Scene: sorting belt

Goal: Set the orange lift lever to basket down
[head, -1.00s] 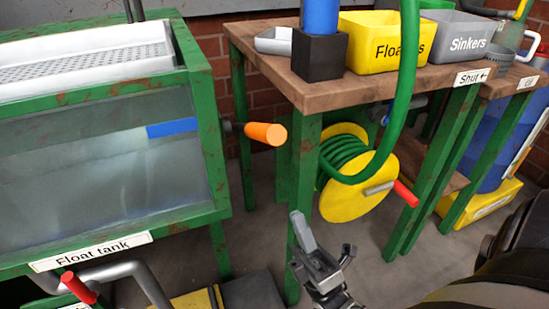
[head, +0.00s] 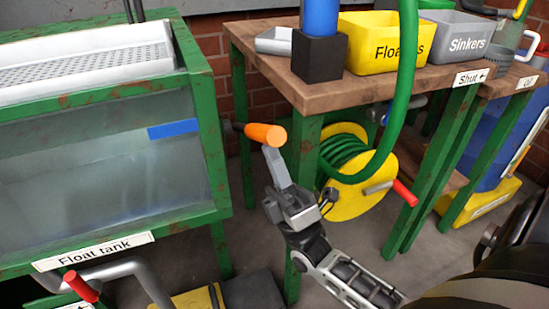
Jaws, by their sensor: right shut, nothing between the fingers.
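The orange lift lever (head: 262,133) sticks out to the right from the side of the green-framed float tank (head: 205,130). It lies close to level, tipped slightly down toward its right end. My right gripper (head: 271,152) is shut and empty, its fingertips just below the lever's right end, pointing up at it. I cannot tell whether the fingertips touch the lever. A perforated white basket (head: 90,65) sits at the top of the tank, above the cloudy water. My left gripper is not in view.
A wooden table (head: 390,85) with a yellow Floaters bin (head: 372,50) and grey Sinkers bin (head: 462,45) stands right of the lever. A yellow hose reel (head: 350,200) with green hose hangs below it. A red-handled pipe (head: 80,287) is at the tank's lower front.

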